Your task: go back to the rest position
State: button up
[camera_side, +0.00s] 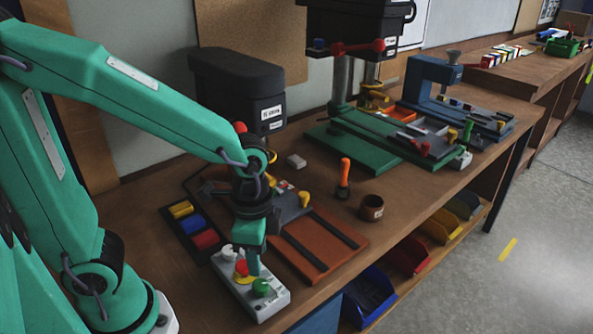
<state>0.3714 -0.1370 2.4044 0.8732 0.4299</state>
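My gripper (252,258) is at the end of my teal arm, pointing down over a pale grey button box (264,308) near the table's front edge. The box carries a red button (241,267), a yellow button (243,279) and a green button (261,287).
A dark tray (180,236) with coloured blocks lies left of the box. A reddish-brown railed plate (305,262) lies right, with a brown cup (372,208) and an orange-handled tool (344,172) beyond.

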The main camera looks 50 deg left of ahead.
jog(key=s+a+r+n+t, duration=0.2)
jog(key=a+r+n+t, duration=0.3)
jog(key=a+r+n, duration=0.4)
notch_tip(320, 180, up, 2)
jog(key=shift+a+r+t, duration=0.25)
jog(key=shift+t, duration=0.05)
